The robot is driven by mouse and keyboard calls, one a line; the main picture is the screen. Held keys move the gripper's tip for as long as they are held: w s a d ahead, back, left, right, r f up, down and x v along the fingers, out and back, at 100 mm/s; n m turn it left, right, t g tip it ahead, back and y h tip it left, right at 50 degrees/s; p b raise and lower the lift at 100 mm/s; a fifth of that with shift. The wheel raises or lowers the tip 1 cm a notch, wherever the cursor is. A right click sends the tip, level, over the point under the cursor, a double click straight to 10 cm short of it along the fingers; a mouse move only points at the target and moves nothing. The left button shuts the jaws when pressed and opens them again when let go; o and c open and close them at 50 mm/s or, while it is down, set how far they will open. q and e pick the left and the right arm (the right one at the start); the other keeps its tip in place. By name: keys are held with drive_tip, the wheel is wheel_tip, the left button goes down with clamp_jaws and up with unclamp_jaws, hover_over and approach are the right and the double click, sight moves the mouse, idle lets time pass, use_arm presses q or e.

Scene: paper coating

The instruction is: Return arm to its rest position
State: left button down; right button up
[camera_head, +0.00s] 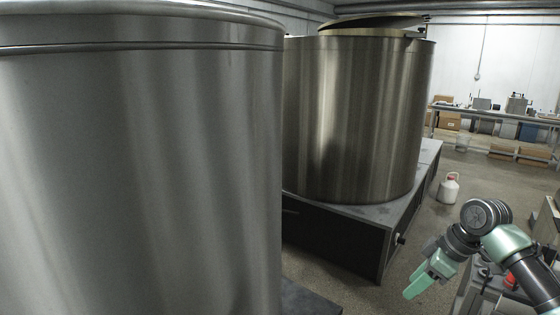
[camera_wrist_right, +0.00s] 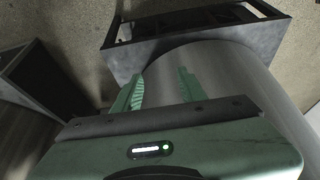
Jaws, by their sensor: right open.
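My right gripper (camera_head: 418,286) is at the lower right of the head view, at the end of my bent right arm. Its green fingers point down and to the left, over the floor beside the dark platform. In the right wrist view the two fingers of the right gripper (camera_wrist_right: 158,82) stand apart with nothing held between them. A large metal cylinder surface (camera_wrist_right: 235,75) shows behind and beside the fingers in that view. I cannot tell whether the fingers touch it. My left gripper is not in view.
A large steel tank (camera_head: 140,170) fills the left of the head view. A second tank (camera_head: 360,120) stands on a dark platform (camera_head: 335,240). A white jug (camera_head: 448,190) stands on the floor. A bench (camera_head: 490,113) with equipment is at the back right. Floor between is open.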

drive_tip(key=s+d+f+m+h+b, duration=0.15)
drive_tip(key=s+f+m, duration=0.25)
drive_tip(key=f, duration=1.9)
drive_tip(key=s+f+m+h+b, duration=0.1)
drive_tip(key=s+f+m+b, duration=0.3)
drive_tip(key=f, duration=1.9)
drive_tip(key=s+a+f+g+h+b, duration=0.1)
drive_tip(key=s+a+f, duration=0.1)
drive_tip(key=s+f, duration=1.1)
drive_tip(key=s+a+f+b, duration=0.25)
drive_tip(key=s+f, duration=0.65)
drive_tip(key=s, duration=0.9)
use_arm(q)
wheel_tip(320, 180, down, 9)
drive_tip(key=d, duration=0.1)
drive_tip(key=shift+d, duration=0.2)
use_arm(e)
drive_tip(key=s+a+f, duration=0.1)
drive_tip(key=s+a, duration=0.1)
drive_tip(key=s, duration=0.4)
drive_tip(key=s+a+f, duration=0.2)
drive_tip(key=s, duration=0.5)
drive_tip(key=shift+s+a+f+g, duration=0.2)
drive_tip(key=shift+f+g, duration=0.1)
drive_tip(key=shift+g, duration=0.1)
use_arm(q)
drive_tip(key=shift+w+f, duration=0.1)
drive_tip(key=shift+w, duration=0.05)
use_arm(e)
drive_tip(key=shift+c, duration=0.5)
